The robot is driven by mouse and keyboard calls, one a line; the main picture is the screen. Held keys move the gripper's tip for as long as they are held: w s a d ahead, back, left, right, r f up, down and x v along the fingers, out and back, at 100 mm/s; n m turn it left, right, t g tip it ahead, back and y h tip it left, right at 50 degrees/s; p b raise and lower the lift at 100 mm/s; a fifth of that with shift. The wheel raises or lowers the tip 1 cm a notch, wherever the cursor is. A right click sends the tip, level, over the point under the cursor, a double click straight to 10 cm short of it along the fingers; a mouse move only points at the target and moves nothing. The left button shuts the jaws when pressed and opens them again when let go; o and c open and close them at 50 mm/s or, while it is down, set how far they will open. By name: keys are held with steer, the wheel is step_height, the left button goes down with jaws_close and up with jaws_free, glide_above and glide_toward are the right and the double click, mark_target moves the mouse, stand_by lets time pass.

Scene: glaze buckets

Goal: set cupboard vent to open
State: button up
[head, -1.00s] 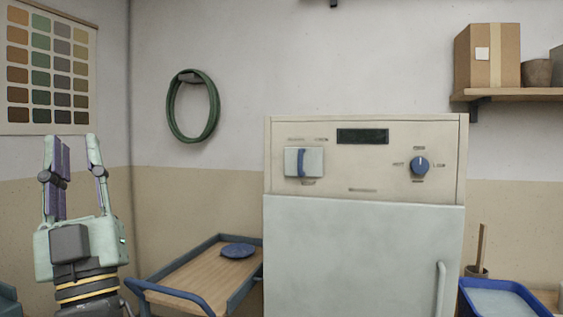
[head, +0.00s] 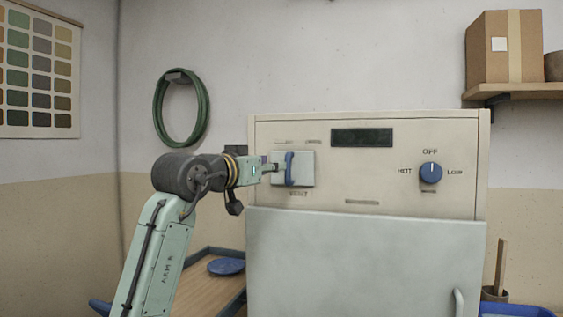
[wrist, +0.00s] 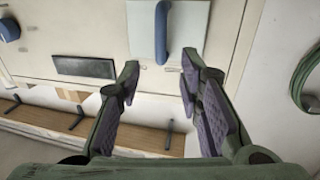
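The cream control panel (head: 372,205) of the cupboard carries a pale square plate (head: 306,172) with an upright blue handle (head: 290,170) at its left. The panel also has a blue round knob (head: 431,173) at its right, its white mark pointing up to "OFF". My gripper (head: 272,170) is at the plate's left side, close to the handle. In the wrist view my gripper (wrist: 160,75) is open and empty, with the blue handle (wrist: 161,35) ahead between its fingertips, seemingly not gripped.
A dark display (head: 362,138) sits between the controls. The white cupboard door (head: 360,262) below is shut. A wooden cart (head: 208,292) with a blue disc (head: 226,267) stands at the left. A green hose (head: 160,118) hangs on the wall. A shelf (head: 518,89) holds a box.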

steer(key=p+x, duration=0.2)
steer(key=x, duration=0.5)
steer(key=shift+w, duration=0.3)
steer(key=shift+d, duration=0.15)
steer(key=shift+c, duration=0.3)
jaws_close()
steer(key=shift+d, duration=0.1)
